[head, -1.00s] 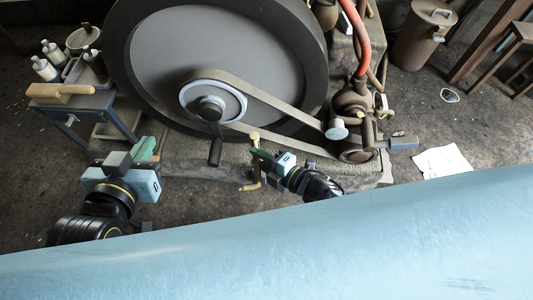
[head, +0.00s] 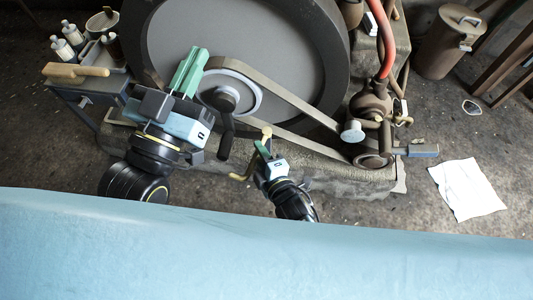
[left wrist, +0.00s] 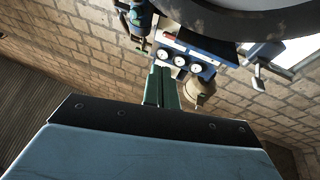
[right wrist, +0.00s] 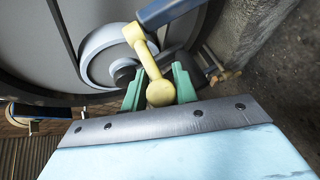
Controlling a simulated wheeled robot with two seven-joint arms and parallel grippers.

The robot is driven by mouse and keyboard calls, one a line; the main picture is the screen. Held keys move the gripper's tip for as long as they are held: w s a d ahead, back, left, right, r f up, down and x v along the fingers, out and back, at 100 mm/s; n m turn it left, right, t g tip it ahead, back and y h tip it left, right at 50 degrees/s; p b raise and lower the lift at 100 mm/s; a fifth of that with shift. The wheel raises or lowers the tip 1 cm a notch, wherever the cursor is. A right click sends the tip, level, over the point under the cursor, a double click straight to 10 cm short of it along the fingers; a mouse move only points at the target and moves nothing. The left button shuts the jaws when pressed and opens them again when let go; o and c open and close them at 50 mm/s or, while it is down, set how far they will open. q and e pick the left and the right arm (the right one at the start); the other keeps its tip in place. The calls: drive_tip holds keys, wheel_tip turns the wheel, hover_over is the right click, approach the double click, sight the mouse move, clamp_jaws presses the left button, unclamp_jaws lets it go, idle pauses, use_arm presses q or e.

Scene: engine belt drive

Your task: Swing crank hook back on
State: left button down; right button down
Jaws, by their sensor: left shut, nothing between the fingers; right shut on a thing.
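A pale yellow cranked piece (head: 240,177), which I take for the crank hook, is in my right gripper (head: 264,150). In the right wrist view the green fingers close around the yellow piece (right wrist: 152,68), near its round end. My right gripper is in front of the belt pulley (head: 250,83) and the lower belt run. The pulley's dark crank handle (head: 226,140) hangs down just left of it. My left gripper (head: 190,70) is shut and empty, with its green fingers in front of the flywheel, left of the pulley. The left wrist view shows the shut fingers (left wrist: 160,88).
The large flywheel (head: 290,55) stands behind, with a flat belt (head: 285,90) running to the small pulley (head: 372,155) at right. A blue side table (head: 95,88) with bottles stands at left. A white sheet (head: 467,190) lies on the floor at right.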

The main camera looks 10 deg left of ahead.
drive_tip(key=shift+s+f, duration=0.3)
drive_tip(key=shift+f, duration=0.15)
drive_tip(key=c, duration=1.2)
unclamp_jaws()
drive_tip(key=shift+c, duration=0.2)
drive_tip(key=shift+w+r, duration=0.15)
use_arm(q)
drive_tip(key=s+a+f+g+y+p, duration=0.2)
drive_tip(key=s+a+f+g, duration=0.1)
drive_tip(key=f+g, duration=0.4)
drive_tip(key=s+a+f+g+y+p, duration=0.3)
drive_tip(key=s+f+g, duration=0.2)
drive_tip(key=f, duration=0.6)
drive_tip(key=shift+n+g, duration=0.4)
drive_tip(key=shift+g, duration=0.7)
use_arm(e)
drive_tip(key=v, duration=1.3)
use_arm(q)
drive_tip(key=shift+f, duration=0.1)
use_arm(e)
drive_tip(key=shift+d, duration=0.1)
drive_tip(key=shift+c, duration=0.4)
